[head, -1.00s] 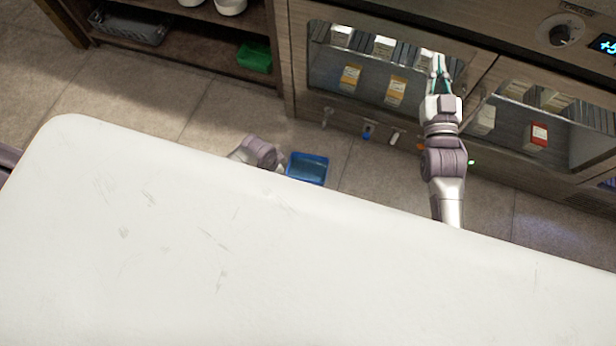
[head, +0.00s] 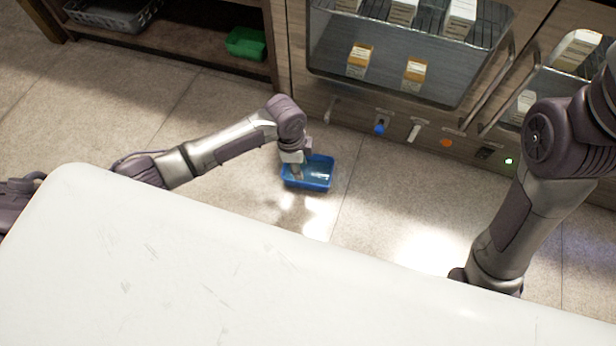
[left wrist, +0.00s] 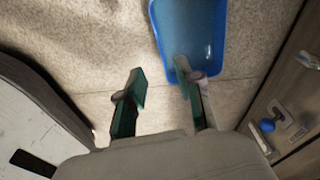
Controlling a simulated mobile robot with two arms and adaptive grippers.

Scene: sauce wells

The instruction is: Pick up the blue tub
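The blue tub (head: 318,181) is an open rectangular container that appears to rest on the tiled floor beyond the white table. It also shows at the top of the left wrist view (left wrist: 213,40). My left gripper (head: 297,173) points down at the left part of the tub. In the left wrist view its fingers (left wrist: 160,70) are apart. One fingertip overlaps the tub's near corner and the other is outside it to the left. I cannot tell whether either touches the tub. My right gripper is out of view; only its arm shows at the right.
The white table (head: 150,270) fills the foreground. A glass-fronted cabinet (head: 400,85) with boxes inside stands behind the tub, with small coloured fittings along its lower front. A green tub (head: 246,43) and a grey basket (head: 112,14) sit on a low shelf. Floor around the tub is clear.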

